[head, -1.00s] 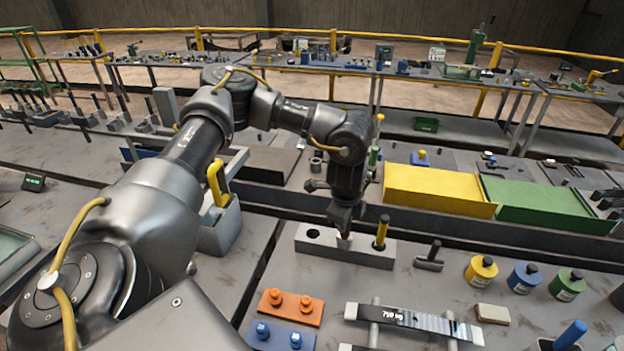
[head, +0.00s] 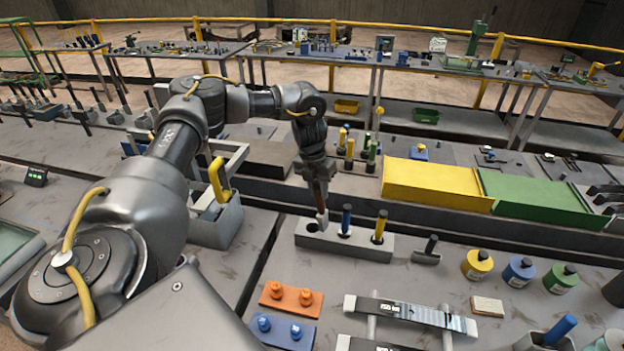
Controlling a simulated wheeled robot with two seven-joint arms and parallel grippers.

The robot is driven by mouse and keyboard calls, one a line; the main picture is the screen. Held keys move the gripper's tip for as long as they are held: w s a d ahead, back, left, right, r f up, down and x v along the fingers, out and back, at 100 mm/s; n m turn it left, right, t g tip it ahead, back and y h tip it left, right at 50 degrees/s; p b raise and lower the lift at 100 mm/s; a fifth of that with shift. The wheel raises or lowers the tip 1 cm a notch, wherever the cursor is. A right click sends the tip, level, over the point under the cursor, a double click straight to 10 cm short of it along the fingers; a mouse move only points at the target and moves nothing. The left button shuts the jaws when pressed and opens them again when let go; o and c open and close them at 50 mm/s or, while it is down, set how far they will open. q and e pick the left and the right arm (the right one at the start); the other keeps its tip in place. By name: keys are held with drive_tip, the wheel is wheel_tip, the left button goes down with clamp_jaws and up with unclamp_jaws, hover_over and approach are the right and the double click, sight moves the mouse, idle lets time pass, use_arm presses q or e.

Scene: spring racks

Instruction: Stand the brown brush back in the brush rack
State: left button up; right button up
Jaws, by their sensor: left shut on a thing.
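My left gripper (head: 318,178) is shut on the brown brush (head: 320,198), which hangs upright with its pale end (head: 322,219) down. The brush is over the left part of the grey brush rack (head: 363,249). Its pale end is just beside the dark left hole (head: 311,227); I cannot tell whether it touches the rack. A blue brush (head: 346,217) stands in the middle hole and a yellow brush (head: 380,224) in the right one. The gripper hides the top of the brown handle. My right gripper is not in view.
A small black-handled tool (head: 429,248) stands right of the rack. Yellow (head: 477,264), blue (head: 520,274) and green (head: 562,280) jars stand further right. An orange plate (head: 291,299) lies in front. Yellow (head: 436,184) and green (head: 532,200) panels lie behind.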

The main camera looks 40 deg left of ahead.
use_arm(q)
drive_tip(key=m, duration=0.1)
drive_tip(key=a+m, duration=0.1)
drive_tip(key=m, duration=0.1)
drive_tip(key=shift+w+a+r+m+g, duration=0.1)
drive_tip(key=shift+w+a+m+g, duration=0.1)
drive_tip(key=shift+w+m+g, duration=0.1)
drive_tip(key=m, duration=0.3)
drive_tip(key=a+m+y, duration=0.1)
drive_tip(key=m, duration=0.3)
drive_tip(key=a+m, duration=0.1)
drive_tip(key=m, duration=0.3)
drive_tip(key=shift+w+a+r+y, duration=0.1)
drive_tip(key=shift+w+r+y, duration=0.1)
drive_tip(key=shift+w+y, duration=0.1)
wheel_tip(320, 180, down, 4)
drive_tip(key=shift+w+f+b, duration=0.1)
drive_tip(key=shift+b, duration=0.8)
